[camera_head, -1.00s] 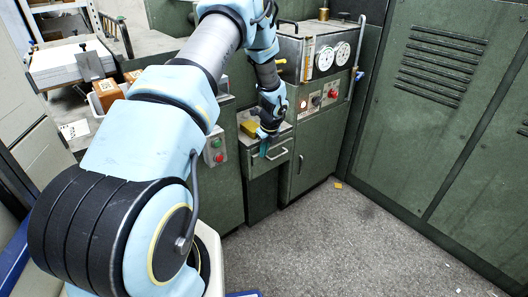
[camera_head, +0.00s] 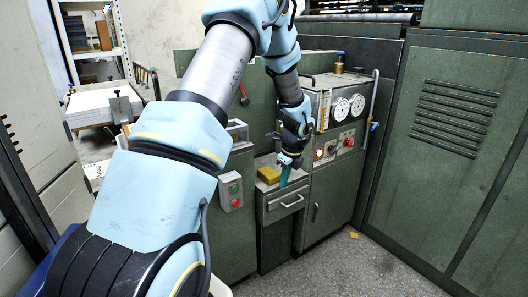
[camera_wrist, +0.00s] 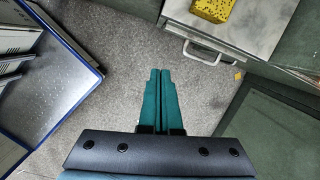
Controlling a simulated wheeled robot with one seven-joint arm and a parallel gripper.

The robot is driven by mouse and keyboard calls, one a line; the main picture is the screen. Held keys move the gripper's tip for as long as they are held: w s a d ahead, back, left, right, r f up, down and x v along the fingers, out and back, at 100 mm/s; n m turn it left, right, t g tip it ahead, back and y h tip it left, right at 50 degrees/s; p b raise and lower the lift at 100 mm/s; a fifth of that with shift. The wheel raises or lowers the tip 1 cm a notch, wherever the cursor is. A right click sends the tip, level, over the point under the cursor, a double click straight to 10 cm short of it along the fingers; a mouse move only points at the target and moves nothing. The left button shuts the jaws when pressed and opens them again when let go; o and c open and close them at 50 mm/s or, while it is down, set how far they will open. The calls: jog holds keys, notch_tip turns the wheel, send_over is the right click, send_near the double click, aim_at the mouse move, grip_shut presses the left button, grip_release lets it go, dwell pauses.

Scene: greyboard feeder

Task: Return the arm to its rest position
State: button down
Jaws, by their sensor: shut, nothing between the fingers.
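My arm reaches forward from the lower left of the head view, bent over at its top so that the forearm hangs down. My gripper (camera_head: 284,176) hangs in front of the small drawer cabinet (camera_head: 285,204), close to a yellow sponge (camera_head: 268,174) on its top. In the wrist view, the teal fingers of my gripper (camera_wrist: 161,78) lie together and hold nothing. They point over the grey floor, left of the cabinet top (camera_wrist: 258,27) and the sponge (camera_wrist: 213,8).
A blue-edged tray or shelf (camera_wrist: 88,60) lies left in the wrist view. Open floor (camera_head: 335,268) shows at lower right.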

jog(key=s+a+r+n+h, duration=0.1)
jog(key=s+a+r+n, duration=0.6)
jog(key=s+a+n, duration=0.45)
jog(key=s+a+r+n+h, duration=0.1)
jog(key=s+a+r+n, duration=0.7)
jog(key=n, duration=0.6)
notch_tip(320, 180, up, 12)
jog(key=s+p, duration=0.1)
jog(key=p, duration=1.1)
jog(key=shift+s+a+f+g+p, duration=0.15)
jog(key=shift+a+f+g+p, duration=0.15)
jog(key=shift+a, duration=0.1)
jog(key=shift+n, duration=0.25)
